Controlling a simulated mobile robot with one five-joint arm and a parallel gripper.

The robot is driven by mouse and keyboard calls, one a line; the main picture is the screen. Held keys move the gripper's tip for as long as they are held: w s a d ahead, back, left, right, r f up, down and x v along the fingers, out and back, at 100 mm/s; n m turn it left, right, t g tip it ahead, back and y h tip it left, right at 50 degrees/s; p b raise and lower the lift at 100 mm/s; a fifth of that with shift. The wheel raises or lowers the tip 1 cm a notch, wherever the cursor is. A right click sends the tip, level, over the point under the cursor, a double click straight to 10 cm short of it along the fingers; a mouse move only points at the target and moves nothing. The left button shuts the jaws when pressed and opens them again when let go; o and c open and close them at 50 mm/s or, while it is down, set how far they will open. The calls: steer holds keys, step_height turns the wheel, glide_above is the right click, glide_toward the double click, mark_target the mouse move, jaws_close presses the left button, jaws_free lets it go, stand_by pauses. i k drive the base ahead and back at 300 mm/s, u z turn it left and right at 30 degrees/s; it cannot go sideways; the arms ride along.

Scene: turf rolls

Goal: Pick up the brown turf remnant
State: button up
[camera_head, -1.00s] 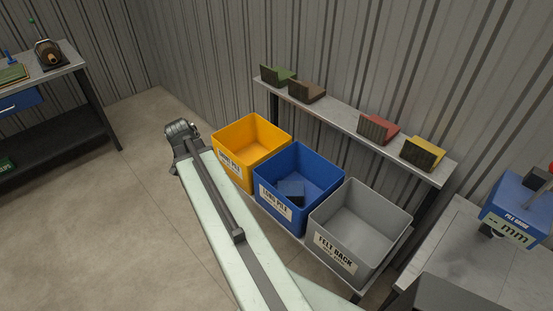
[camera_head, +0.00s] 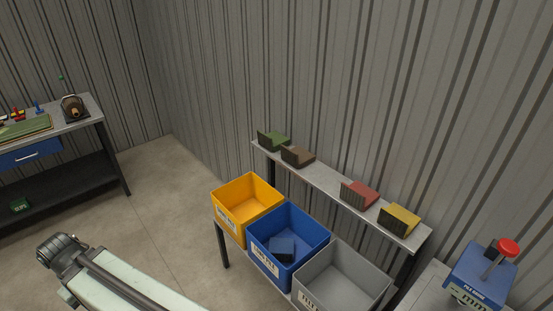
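The brown turf remnant (camera_head: 298,156) is on the narrow grey wall shelf (camera_head: 325,178), near its left end. It has a dark upright face at the front left and a brown part behind it. A green piece (camera_head: 274,140) stands just to its left. My pale green arm with a dark joint at its end shows at the lower left, well away from the shelf. My gripper cannot be made out in this view.
Red (camera_head: 360,195) and yellow (camera_head: 400,219) pieces stand further right on the shelf. Below are a yellow bin (camera_head: 232,221), a blue bin (camera_head: 305,232) holding a dark blue piece (camera_head: 283,248), and an empty grey bin (camera_head: 345,268). A workbench (camera_head: 85,125) is at the left. Floor between is clear.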

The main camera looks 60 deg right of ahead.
mark_target(298, 152)
steer(key=u, duration=0.85)
steer(key=i, duration=1.05)
steer(key=z, duration=3.7)
steer(key=i, duration=1)
steer(key=u, duration=0.05)
